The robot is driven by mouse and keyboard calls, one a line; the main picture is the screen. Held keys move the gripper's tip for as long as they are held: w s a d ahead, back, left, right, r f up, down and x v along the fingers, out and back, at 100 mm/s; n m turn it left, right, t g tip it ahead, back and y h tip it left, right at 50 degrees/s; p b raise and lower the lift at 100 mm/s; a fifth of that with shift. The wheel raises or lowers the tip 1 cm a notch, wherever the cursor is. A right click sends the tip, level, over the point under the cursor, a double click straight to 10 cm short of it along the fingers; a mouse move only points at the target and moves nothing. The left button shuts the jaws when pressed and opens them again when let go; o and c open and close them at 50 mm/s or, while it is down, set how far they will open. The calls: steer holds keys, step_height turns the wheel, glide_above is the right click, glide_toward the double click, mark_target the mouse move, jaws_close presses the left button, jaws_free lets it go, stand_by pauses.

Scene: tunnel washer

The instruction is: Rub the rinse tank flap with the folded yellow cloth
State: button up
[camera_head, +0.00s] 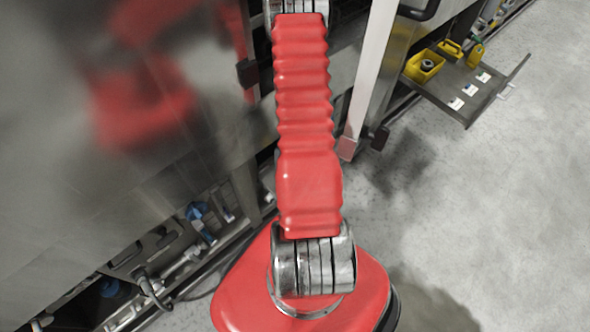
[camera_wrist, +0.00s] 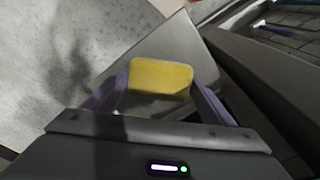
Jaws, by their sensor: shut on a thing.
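The folded yellow cloth (camera_wrist: 161,78) is a soft block in the wrist view. It sits between the two purple fingers of my gripper (camera_wrist: 160,92), which is shut on it. Beyond it lies a slanted flat grey metal panel (camera_wrist: 178,42). I cannot tell whether this panel is the rinse tank flap, nor whether the cloth touches it. In the head view my red arm reaches up the middle of the picture, and my gripper and the cloth are out of sight there.
A glossy metal washer wall (camera_head: 60,150) fills the left of the head view, with pipes and valves along its foot. At upper right, an extended tray (camera_head: 462,112) bears a yellow bin (camera_head: 424,67), yellow items and white cards. Grey floor (camera_head: 500,220) at right is clear.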

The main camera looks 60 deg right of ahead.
steer(key=shift+f, duration=1.1)
steer(key=shift+f, duration=0.95)
steer(key=shift+d, duration=0.15)
stand_by(0.3)
steer(key=shift+s+d+r, duration=0.1)
steer(key=shift+s+d, duration=0.1)
steer(key=shift+d, duration=0.65)
steer(key=shift+s+d, duration=0.2)
steer(key=shift+d, duration=0.65)
steer(key=shift+d, duration=0.1)
steer(key=shift+s+d, duration=0.25)
steer(key=shift+d, duration=0.65)
steer(key=shift+s+d, duration=0.2)
steer(key=shift+d, duration=0.7)
steer(key=shift+s+d, duration=0.2)
steer(key=shift+d, duration=0.75)
steer(key=shift+s+d, duration=0.2)
steer(key=shift+d, duration=0.7)
